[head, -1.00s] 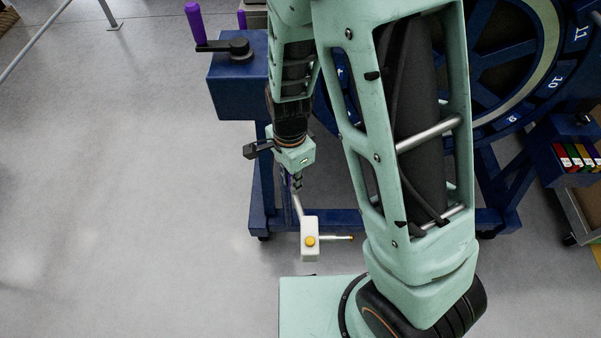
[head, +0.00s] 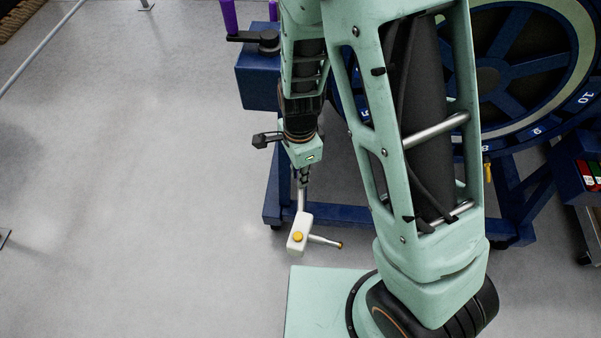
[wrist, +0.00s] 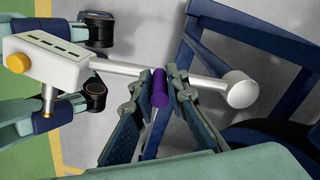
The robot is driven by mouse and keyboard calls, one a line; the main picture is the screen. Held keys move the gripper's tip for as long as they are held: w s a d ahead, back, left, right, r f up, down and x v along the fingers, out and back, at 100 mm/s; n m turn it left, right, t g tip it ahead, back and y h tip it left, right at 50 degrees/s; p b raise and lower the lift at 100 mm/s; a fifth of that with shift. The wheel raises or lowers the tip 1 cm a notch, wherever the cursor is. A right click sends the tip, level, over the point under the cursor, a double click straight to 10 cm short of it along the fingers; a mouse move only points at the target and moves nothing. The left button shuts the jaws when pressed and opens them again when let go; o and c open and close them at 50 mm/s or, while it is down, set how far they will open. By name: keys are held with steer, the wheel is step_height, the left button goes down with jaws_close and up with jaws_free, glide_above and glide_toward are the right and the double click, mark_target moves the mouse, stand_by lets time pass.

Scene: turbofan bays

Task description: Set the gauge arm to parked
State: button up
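The gauge arm is a silver tube with a white box head (head: 299,238) bearing a yellow button and a thin probe with an orange tip. In the wrist view the white head (wrist: 45,62) is at the left, and the tube runs right to a round silver end (wrist: 240,89). A purple grip (wrist: 160,90) stands out from the tube. My gripper (wrist: 161,88) has one finger on each side of this grip and appears closed on it. In the head view my gripper (head: 303,178) is small and partly hidden at the tube's upper end.
A dark blue stand (head: 350,202) carries a large numbered fan ring (head: 520,132) at the right. A blue box (head: 258,78) with a purple-handled crank (head: 262,40) is behind my arm. A cart with coloured items (head: 588,172) is far right. Floor at left is clear.

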steer(key=o, duration=0.4)
steer(key=shift+c, duration=0.2)
step_height(320, 180, up, 12)
steer(key=shift+r, duration=0.1)
stand_by(0.6)
